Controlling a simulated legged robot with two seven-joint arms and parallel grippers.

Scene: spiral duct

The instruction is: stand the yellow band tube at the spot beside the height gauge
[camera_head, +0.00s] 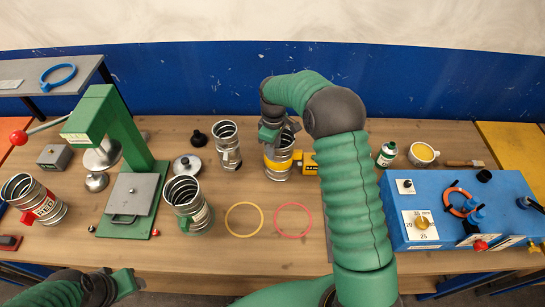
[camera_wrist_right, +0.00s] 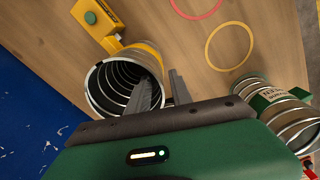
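The yellow band tube (camera_head: 278,163), a ribbed metal spiral duct with a yellow band, stands upright at the middle back of the table. In the right wrist view its open mouth (camera_wrist_right: 112,88) faces the camera. My right gripper (camera_head: 279,134) is over its rim; in the wrist view one finger reaches inside the mouth and the other lies outside the wall, with a gap between them (camera_wrist_right: 166,82). A yellow block with a dark label (camera_head: 308,163) is beside the tube; I cannot tell if it is the height gauge. My left gripper (camera_head: 125,284) is low at the left, its fingers unclear.
Yellow (camera_head: 244,204) and red (camera_head: 293,205) rings lie flat in front. A green press (camera_head: 112,125) is left, a blue control box (camera_head: 452,207) right.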

